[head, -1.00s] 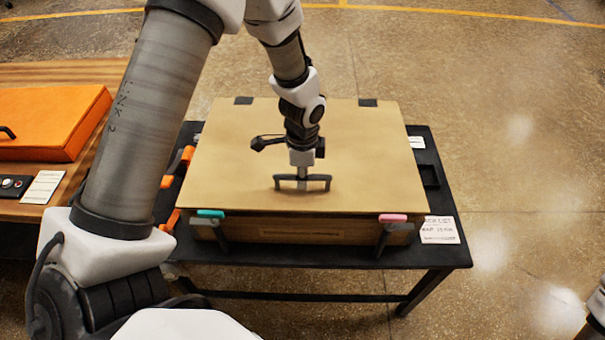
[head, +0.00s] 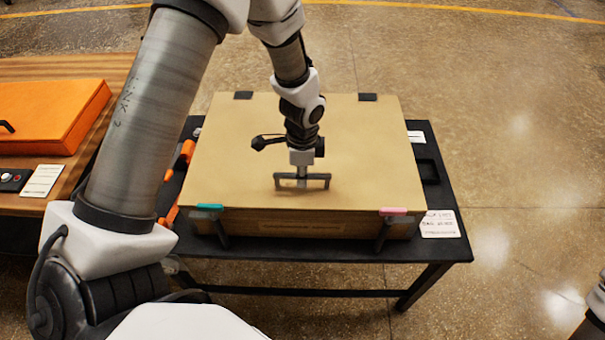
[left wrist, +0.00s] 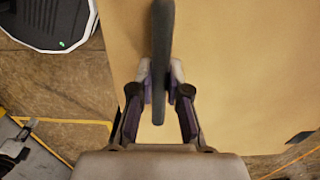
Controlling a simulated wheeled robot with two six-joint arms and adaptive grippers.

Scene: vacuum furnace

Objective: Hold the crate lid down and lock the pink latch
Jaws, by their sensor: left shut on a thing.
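The wooden crate (head: 312,228) stands on a black table with its tan lid (head: 365,150) lying flat over it. The pink latch (head: 393,211) is at the right of the crate's front edge, with a dark part hanging below it; I cannot tell whether it is locked. A teal latch (head: 209,207) sits at the front left. My left gripper (head: 302,182) points down at the lid and is shut on its dark handle (head: 327,181). The left wrist view shows the handle (left wrist: 161,50) between both fingers.
The black table (head: 300,252) has a narrow free strip in front of the crate. A label card (head: 439,224) lies right of the pink latch. Orange items (head: 183,158) lie left of the crate. An orange case (head: 45,115) rests on a wooden bench at left.

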